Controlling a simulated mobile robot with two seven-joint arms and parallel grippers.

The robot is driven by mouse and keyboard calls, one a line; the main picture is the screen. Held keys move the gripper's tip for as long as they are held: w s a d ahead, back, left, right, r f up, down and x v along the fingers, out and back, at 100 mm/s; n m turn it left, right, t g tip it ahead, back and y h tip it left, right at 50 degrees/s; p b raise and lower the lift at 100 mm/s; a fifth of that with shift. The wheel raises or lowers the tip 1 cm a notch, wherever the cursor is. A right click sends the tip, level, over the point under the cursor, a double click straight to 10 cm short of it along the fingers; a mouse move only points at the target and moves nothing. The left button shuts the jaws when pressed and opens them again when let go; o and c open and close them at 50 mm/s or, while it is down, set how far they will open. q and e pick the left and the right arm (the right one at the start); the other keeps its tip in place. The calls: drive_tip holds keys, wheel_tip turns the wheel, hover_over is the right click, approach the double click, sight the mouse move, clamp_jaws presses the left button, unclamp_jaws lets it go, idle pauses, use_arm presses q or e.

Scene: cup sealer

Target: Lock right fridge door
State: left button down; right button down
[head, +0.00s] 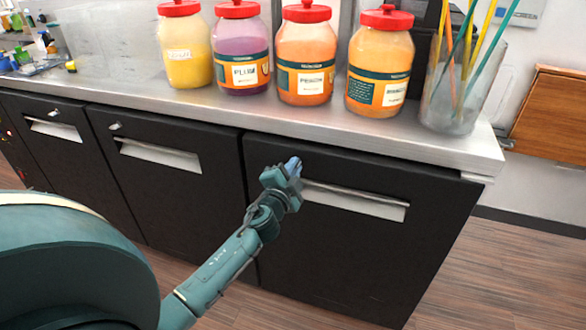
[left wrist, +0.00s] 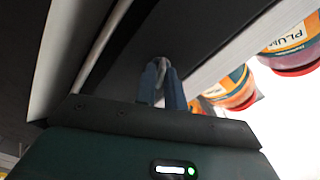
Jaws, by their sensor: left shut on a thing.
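The right fridge door (head: 345,250) is a black panel under the steel counter, and it looks closed. Its long recessed silver handle (head: 355,200) runs across the upper part, and the handle's edge also shows in the left wrist view (left wrist: 103,48). My left gripper (head: 293,167) is at the door's upper left corner, just above the left end of the handle. In the left wrist view its blue fingers (left wrist: 162,85) are shut on a small grey metal lock key (left wrist: 160,64) at the door front. The gripper hides this lock in the head view. My right gripper is not in view.
Jars with red lids, including an orange one (head: 305,60), and a cup of straws (head: 455,100) stand on the counter (head: 250,120). Wooden floor (head: 500,270) is clear at right.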

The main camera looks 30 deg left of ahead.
use_arm(q)
drive_tip(key=shift+f+m, duration=0.1)
drive_tip(key=shift+m, duration=2.7)
drive_tip(key=c, duration=1.6)
unclamp_jaws()
